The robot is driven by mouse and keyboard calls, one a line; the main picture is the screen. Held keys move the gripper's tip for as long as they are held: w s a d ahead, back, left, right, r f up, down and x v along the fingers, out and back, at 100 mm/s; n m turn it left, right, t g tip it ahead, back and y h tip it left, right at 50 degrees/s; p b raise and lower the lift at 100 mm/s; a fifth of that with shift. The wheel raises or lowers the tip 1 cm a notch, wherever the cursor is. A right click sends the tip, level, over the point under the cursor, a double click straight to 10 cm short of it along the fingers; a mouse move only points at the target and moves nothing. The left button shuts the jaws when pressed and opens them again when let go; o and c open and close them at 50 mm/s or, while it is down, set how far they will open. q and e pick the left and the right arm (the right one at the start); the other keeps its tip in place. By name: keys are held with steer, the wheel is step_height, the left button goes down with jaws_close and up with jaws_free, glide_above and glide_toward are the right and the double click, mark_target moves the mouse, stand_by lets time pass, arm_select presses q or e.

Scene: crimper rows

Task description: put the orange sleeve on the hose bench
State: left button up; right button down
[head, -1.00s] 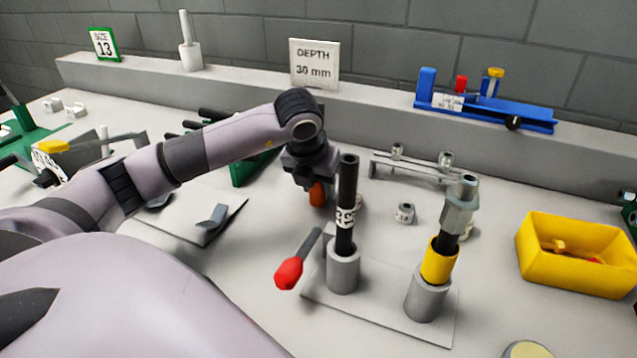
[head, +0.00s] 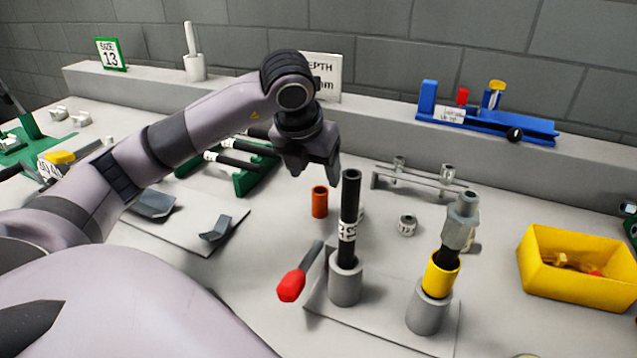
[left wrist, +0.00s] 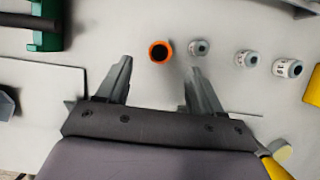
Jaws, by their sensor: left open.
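The orange sleeve (head: 320,201) stands upright on the bench top, just left of the upright black hose (head: 349,215). In the left wrist view the sleeve (left wrist: 160,52) shows from above as an orange ring with a dark bore, beyond and between my fingertips. My left gripper (head: 309,170) is open and empty, raised above and slightly behind the sleeve, clear of it. It also shows in the left wrist view (left wrist: 157,75) with its fingers spread. The bench surface (head: 275,215) around the sleeve is pale and bare. My right gripper is in neither view.
A grey holder plate (head: 390,325) carries the black hose and another hose with a yellow sleeve (head: 441,275). A red-handled tool (head: 292,285) lies left of it. A yellow bin (head: 575,285) stands at right, a green rack (head: 250,180) with black hoses behind left. Several small metal collars are nearby.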

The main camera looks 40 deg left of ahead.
arm_select(q)
steer(key=v, duration=0.3)
steer(key=shift+r, duration=0.1)
steer(key=shift+s, duration=0.15)
stand_by(0.4)
